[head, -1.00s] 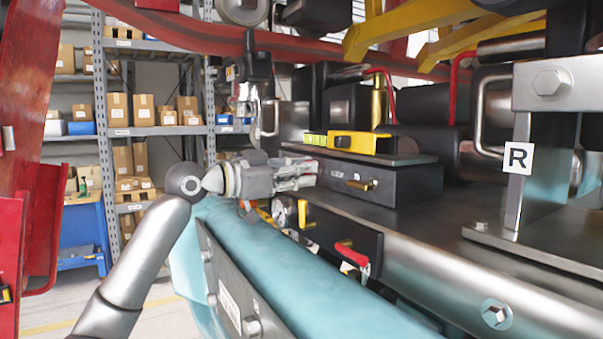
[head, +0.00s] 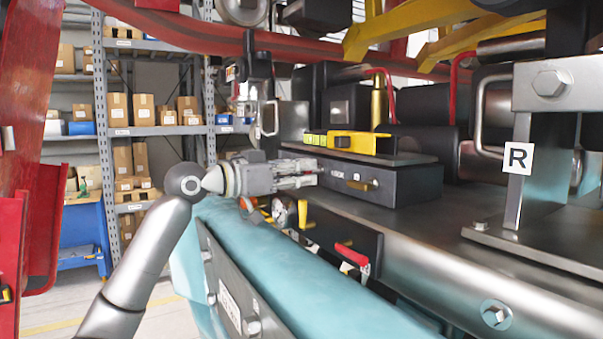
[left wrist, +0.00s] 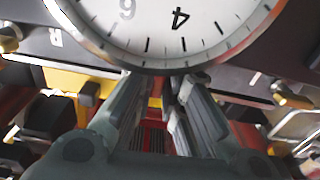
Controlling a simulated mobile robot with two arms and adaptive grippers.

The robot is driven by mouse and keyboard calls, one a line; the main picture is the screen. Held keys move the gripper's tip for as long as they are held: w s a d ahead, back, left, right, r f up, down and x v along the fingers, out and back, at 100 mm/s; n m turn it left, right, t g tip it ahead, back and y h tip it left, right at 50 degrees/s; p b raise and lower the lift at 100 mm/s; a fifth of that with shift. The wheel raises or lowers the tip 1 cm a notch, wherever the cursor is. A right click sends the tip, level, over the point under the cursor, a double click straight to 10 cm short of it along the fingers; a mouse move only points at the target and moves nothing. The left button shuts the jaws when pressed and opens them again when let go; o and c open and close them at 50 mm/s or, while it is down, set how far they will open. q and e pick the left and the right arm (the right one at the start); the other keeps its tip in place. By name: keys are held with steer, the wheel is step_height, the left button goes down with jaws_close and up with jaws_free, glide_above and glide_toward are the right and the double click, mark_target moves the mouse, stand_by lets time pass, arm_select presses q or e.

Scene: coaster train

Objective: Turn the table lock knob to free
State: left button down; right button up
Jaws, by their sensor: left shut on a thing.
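My left gripper (head: 314,173) reaches in from the left in the head view. Its fingertips are at the left end of a dark box (head: 405,186), beside a small white label on the box's front face. The fingers are shut on the table lock knob, which the fingers hide in the head view. A small brass fitting (head: 362,185) sticks out of the same face, right of the label. In the left wrist view the gripper fingers (left wrist: 158,85) run up to a round white dial (left wrist: 150,25) with numbers, whose rim hides the tips. My right gripper is not in view.
A yellow block (head: 360,143) lies on top of the box. A yellow handle (head: 303,213) and a red handle (head: 352,255) sit below the gripper. A teal beam (head: 300,285) runs along the front. A steel bracket (head: 515,205) marked R stands at right.

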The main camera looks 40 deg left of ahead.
arm_select(q)
steer(key=c, duration=1.8)
jaws_free()
steer(key=v, duration=1.2)
